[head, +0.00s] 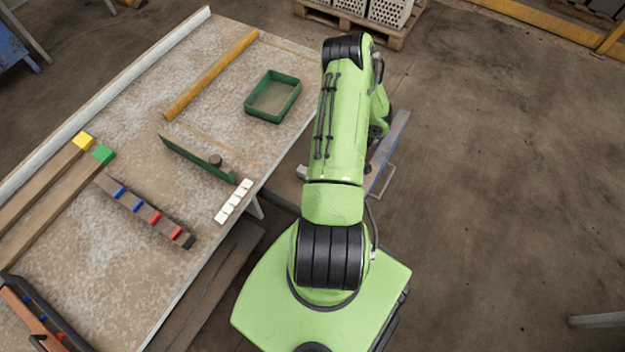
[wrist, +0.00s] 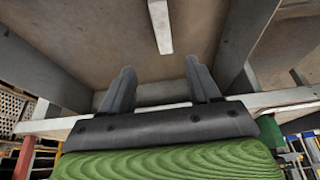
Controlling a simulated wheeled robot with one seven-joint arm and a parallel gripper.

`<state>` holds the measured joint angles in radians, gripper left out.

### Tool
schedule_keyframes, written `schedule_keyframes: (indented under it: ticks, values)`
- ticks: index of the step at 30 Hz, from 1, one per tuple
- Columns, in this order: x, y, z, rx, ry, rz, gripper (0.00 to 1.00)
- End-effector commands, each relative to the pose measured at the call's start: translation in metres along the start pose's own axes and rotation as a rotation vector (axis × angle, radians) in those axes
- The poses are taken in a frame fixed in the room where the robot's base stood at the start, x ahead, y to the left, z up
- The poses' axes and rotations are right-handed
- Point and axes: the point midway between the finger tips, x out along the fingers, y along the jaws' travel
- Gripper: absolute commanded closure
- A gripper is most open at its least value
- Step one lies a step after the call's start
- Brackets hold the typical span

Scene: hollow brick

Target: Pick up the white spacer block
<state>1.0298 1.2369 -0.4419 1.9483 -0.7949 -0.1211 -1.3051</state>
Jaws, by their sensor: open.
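In the head view several small white blocks (head: 233,202) lie in a row on the table near its right edge. I cannot tell which one is the spacer block, or whether they are separate pieces. My gripper (wrist: 159,68) shows in the wrist view with its two dark fingers apart and nothing between them. In the head view my green arm hides the gripper. No white block is recognisable in the wrist view.
Open floor (head: 500,180) lies right.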

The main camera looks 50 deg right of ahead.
Motion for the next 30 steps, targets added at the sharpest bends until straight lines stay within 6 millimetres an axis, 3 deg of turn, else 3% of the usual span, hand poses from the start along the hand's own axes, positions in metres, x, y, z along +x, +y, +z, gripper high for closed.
schedule_keyframes:
  ticks: [12,19,25,30]
  values:
    - [0.094,-0.002,0.003,-0.004,-0.001,-0.003,0.38]
    - [0.116,-0.003,0.003,-0.002,-0.001,-0.002,0.38]
    - [0.154,-0.006,0.005,-0.002,-0.001,-0.003,0.38]
    - [0.157,-0.005,0.003,-0.001,-0.001,-0.001,0.38]
